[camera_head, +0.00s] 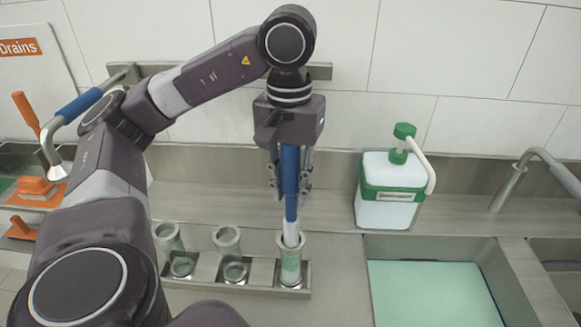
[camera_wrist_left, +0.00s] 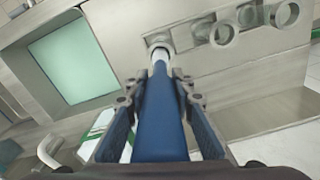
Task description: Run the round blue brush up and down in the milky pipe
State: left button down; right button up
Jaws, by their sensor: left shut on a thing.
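The round blue brush (camera_head: 291,205) hangs upright, with its blue handle between the fingers of my left gripper (camera_head: 290,180), which is shut on it. The brush's pale lower end goes into the top of the milky pipe (camera_head: 290,268), the rightmost pipe in the metal rack (camera_head: 262,290). How deep the brush tip reaches is hard to see through the cloudy wall. In the left wrist view the blue handle (camera_wrist_left: 160,120) runs away between the fingers to the pipe's mouth (camera_wrist_left: 160,42). My right gripper is not in view.
Two clearer pipes (camera_head: 227,240) stand in the same rack to the left. A white and green soap dispenser (camera_head: 388,195) stands right of the brush. A sink with a pale green bottom (camera_head: 430,290) and a tap (camera_head: 510,185) are at the right. Orange tools (camera_head: 38,187) are at the far left.

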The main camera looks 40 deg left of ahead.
aim_at(290, 150)
pick_arm(q)
jog(key=shift+f, duration=0.1)
notch_tip(290, 150, down, 8)
jog(key=b, duration=0.8)
jog(key=shift+f, duration=0.2)
jog(key=shift+r, duration=0.15)
notch_tip(290, 150, up, 8)
jog(key=p, duration=0.8)
jog(key=shift+r+p, duration=0.2)
jog(key=shift+p, duration=0.2)
notch_tip(290, 150, up, 8)
jog(key=p, duration=0.8)
jog(key=shift+r, duration=0.1)
